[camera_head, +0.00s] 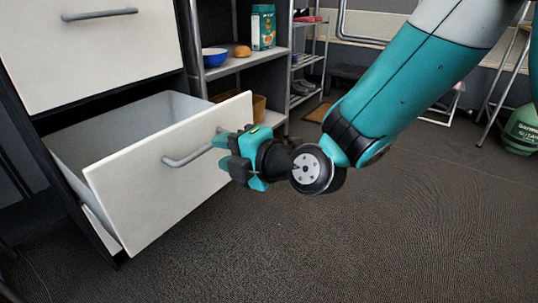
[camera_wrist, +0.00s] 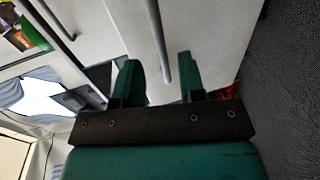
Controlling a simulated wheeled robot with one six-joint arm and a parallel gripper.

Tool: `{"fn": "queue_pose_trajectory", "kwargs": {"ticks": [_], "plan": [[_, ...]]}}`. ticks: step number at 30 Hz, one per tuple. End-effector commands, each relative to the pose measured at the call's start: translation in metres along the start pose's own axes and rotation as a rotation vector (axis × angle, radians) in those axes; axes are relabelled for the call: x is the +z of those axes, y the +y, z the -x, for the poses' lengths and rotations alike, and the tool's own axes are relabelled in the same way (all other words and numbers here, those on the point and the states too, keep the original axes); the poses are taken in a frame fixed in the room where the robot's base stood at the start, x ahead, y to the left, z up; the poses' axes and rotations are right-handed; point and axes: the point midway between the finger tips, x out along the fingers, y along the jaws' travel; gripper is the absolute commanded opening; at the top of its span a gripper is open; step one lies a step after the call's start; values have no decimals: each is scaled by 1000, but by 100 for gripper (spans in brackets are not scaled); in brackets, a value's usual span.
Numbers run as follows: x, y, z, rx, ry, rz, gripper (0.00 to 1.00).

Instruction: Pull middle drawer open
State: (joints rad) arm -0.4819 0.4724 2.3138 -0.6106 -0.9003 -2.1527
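A white drawer (camera_head: 150,190) stands far out of its cabinet in the head view, below a closed upper drawer front (camera_head: 85,60). Its inside looks empty where it shows. A grey bar handle (camera_head: 185,160) runs across its front. My gripper (camera_head: 229,152) is at the right end of this handle. In the wrist view, my two green fingers (camera_wrist: 158,65) are spread apart. The handle bar (camera_wrist: 158,40) shows between them, with a gap on both sides. Whether either finger touches it is hard to tell.
A grey shelf (camera_head: 250,62) behind the drawer holds a blue bowl (camera_head: 214,57), a bread roll (camera_head: 242,51) and a green container (camera_head: 263,27). A metal rack (camera_head: 308,60) stands beside it. The dark carpet (camera_head: 370,230) in front and to the right is clear.

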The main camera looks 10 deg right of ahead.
Motion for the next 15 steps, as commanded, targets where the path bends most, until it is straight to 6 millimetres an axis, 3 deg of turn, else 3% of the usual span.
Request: {"fn": "queue_pose_trajectory", "kwargs": {"ticks": [6,15], "plan": [[2,-3,58,2,-6,-2,37],[0,-6,90,8,0,5,37]]}}
